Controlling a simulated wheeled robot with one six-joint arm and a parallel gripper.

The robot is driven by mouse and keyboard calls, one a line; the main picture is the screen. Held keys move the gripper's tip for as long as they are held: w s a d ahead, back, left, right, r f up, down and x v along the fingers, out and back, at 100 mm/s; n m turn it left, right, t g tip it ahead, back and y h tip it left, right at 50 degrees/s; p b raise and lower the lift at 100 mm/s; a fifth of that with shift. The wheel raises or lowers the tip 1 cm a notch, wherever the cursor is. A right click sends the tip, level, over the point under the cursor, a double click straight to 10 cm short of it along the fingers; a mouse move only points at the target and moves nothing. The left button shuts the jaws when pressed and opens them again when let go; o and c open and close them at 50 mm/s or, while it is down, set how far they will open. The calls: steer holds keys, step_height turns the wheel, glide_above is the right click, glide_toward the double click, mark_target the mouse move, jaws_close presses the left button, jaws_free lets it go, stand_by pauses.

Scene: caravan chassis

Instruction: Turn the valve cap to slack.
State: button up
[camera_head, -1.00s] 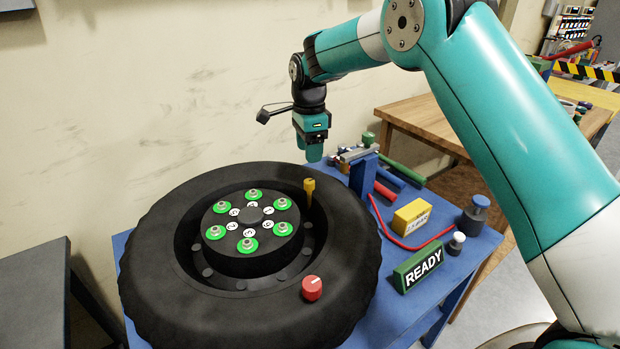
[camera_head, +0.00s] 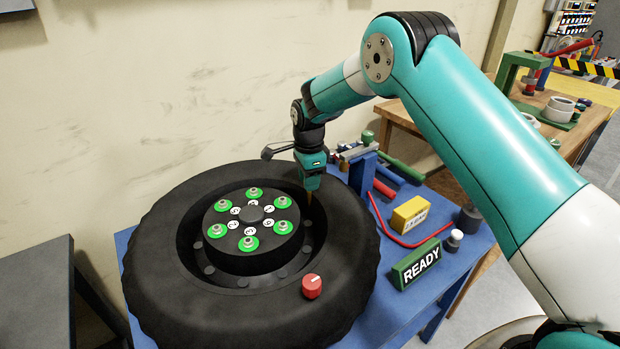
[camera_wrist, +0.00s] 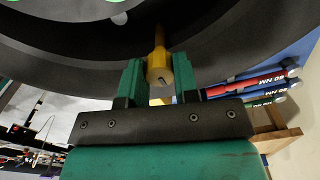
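The yellow valve cap (camera_wrist: 158,68) stands on its stem at the wheel's inner rim. In the wrist view its near end face shows a small dark notch, angled off to one side. My gripper (camera_wrist: 160,78) has one green finger on each side of the cap, very close to it. Whether the fingers press on it I cannot tell. The black wheel (camera_head: 160,262) lies flat on the blue bench.
A red knob (camera_head: 312,286) with a white mark sits on the tyre. Green-ringed nuts (camera_head: 249,243) circle the hub. A READY sign (camera_head: 416,264), a yellow box (camera_head: 410,214) and a red hose (camera_head: 388,232) are on the blue bench (camera_head: 364,332), right of the wheel.

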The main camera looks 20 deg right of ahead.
steer(key=shift+d, duration=0.1)
steer(key=c, duration=0.3)
